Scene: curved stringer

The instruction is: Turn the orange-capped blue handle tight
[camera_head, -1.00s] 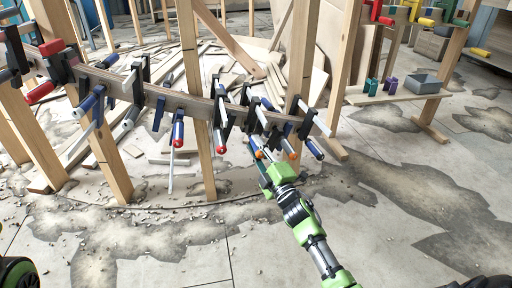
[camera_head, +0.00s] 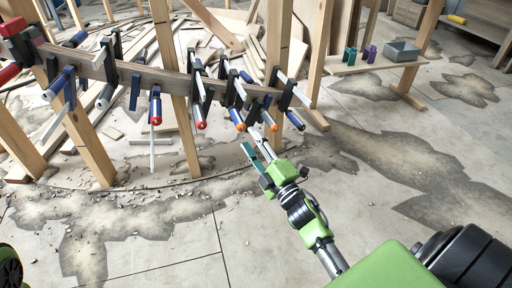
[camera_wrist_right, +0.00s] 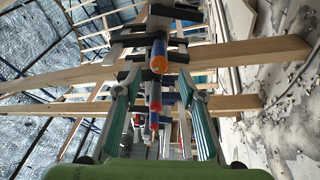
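Two orange-capped blue clamp handles show in the head view, one on the left (camera_head: 238,119) and one on the right (camera_head: 271,121), hanging from the curved wooden stringer (camera_head: 172,83). In the right wrist view a blue handle with an orange cap (camera_wrist_right: 159,60) points at the camera, just above and beyond my fingertips. I cannot tell for sure which of the two it is. My right gripper (camera_head: 253,146) is open and empty below the handles, apart from them. Its two teal fingers stand wide apart in the wrist view (camera_wrist_right: 160,78). My left gripper is not in view.
Several other clamps hang close by, including a blue one with a red cap (camera_head: 155,106). Wooden posts (camera_head: 180,90) stand around the stringer. A low shelf (camera_head: 375,62) with a grey bin (camera_head: 402,51) is at the back right.

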